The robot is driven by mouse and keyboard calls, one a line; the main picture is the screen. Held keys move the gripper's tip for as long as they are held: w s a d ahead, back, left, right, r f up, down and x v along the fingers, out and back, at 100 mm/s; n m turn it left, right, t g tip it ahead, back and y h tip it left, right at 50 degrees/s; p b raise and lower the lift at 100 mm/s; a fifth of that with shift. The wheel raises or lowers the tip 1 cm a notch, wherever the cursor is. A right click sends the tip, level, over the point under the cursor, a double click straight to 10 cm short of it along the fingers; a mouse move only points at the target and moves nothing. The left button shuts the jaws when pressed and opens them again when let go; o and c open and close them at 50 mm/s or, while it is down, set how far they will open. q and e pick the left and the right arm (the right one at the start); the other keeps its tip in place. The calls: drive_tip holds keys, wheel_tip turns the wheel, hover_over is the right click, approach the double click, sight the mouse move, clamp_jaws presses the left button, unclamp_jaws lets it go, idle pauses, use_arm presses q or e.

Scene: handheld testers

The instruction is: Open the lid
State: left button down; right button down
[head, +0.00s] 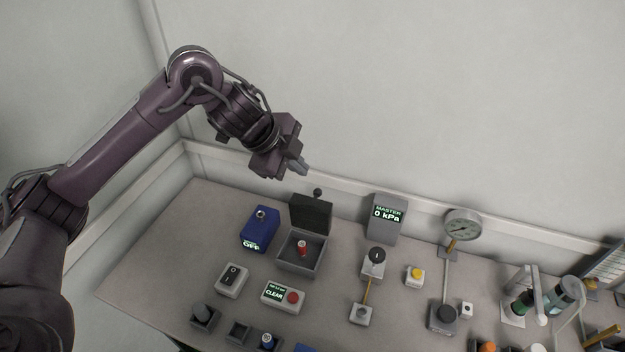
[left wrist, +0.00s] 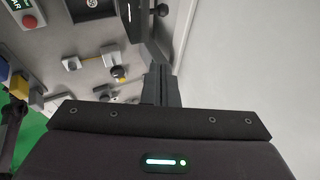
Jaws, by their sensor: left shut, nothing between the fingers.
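A small grey box (head: 297,267) stands near the back of the bench in the head view. Its dark lid (head: 311,216) stands raised at the rear edge, with a round black knob (head: 317,191) at its top. A red-topped part (head: 302,247) shows inside the open box. My left gripper (head: 300,166) is above and slightly behind the raised lid, near the wall, and apart from it in the picture. Its fingers also show in the left wrist view (left wrist: 160,84), closed together with nothing between them. My right gripper is in neither view.
A blue box (head: 259,230) stands left of the grey box, and a MASTER display (head: 386,218) to its right. A rocker switch (head: 232,279) and CLEAR panel (head: 283,295) are in front. A gauge (head: 462,224) stands further right. The wall is close behind.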

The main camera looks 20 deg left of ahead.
use_arm(q)
hover_over(320, 201)
wheel_tip(320, 201, down, 8)
drive_tip(key=shift+f, duration=0.1)
drive_tip(key=shift+w+a+f+p, duration=0.2)
drive_tip(key=shift+w+a+f, duration=0.2)
drive_tip(key=shift+f, duration=0.25)
drive_tip(key=shift+w+a+f+p, duration=0.15)
drive_tip(key=shift+w+a+f, duration=0.2)
drive_tip(key=shift+f, duration=0.25)
drive_tip(key=shift+w+a+f, duration=0.15)
drive_tip(key=shift+f, duration=0.15)
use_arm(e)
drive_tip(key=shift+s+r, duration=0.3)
